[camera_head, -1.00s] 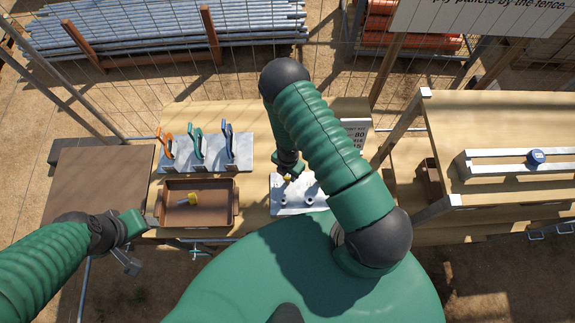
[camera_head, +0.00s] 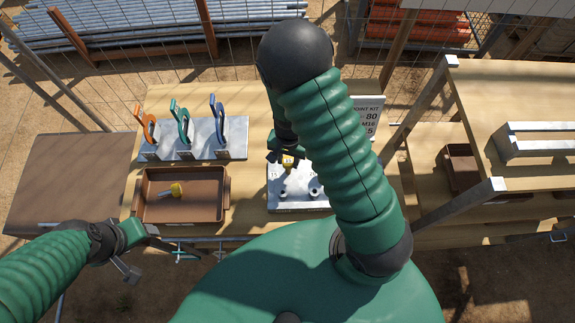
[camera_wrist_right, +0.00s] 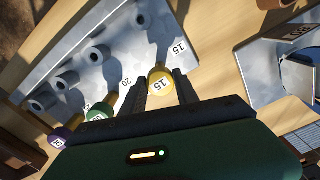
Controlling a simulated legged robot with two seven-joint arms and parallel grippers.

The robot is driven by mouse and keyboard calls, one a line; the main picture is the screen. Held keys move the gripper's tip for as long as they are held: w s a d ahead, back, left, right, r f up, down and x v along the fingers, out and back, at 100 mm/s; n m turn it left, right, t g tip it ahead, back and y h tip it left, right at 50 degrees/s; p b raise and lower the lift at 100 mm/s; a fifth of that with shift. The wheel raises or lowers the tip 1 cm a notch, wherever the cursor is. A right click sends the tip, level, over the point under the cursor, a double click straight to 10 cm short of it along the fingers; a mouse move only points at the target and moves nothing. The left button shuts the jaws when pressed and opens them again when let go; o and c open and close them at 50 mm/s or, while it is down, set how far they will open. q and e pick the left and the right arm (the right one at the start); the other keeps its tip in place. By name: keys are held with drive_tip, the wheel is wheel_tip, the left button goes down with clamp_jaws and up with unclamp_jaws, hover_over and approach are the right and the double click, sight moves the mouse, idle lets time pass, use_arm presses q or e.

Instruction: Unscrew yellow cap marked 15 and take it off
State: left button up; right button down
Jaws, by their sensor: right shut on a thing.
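The yellow cap marked 15 (camera_wrist_right: 162,87) is between the two dark fingers of my right gripper (camera_wrist_right: 163,92) in the right wrist view. The fingers are shut on its sides. It is beside the printed 15 on the grey metal plate (camera_wrist_right: 120,55); I cannot tell whether it still touches its post. In the head view my right gripper (camera_head: 287,160) is over the back left of the plate (camera_head: 300,205), partly hidden by my arm. A green cap (camera_wrist_right: 97,117) and a purple cap (camera_wrist_right: 60,137) show at the lower left of the wrist view. My left gripper (camera_head: 160,243) is near the brown tray; its jaws are unclear.
A brown tray (camera_head: 143,212) holds a small yellow-headed item (camera_head: 177,190). Behind it a metal stand (camera_head: 238,140) holds orange, green and blue handled tools. A sign (camera_head: 367,120) stands behind the plate. A raised wooden shelf (camera_head: 500,90) on metal posts is at the right.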

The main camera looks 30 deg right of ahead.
sight(288, 160)
drive_tip(key=shift+r, duration=0.1)
drive_tip(key=shift+w+r+p, duration=0.1)
drive_tip(key=shift+r+p, duration=0.1)
drive_tip(key=shift+p, duration=0.1)
drive_tip(key=shift+r+p, duration=0.35)
drive_tip(key=shift+r, duration=0.05)
drive_tip(key=shift+r+p, duration=0.85)
drive_tip(key=shift+r, duration=0.05)
wheel_tip(288, 160, up, 2)
drive_tip(key=shift+r+p, duration=0.2)
drive_tip(key=shift+p, duration=0.9)
drive_tip(key=shift+f, duration=0.1)
drive_tip(key=c, duration=1.6)
unclamp_jaws()
clamp_jaws()
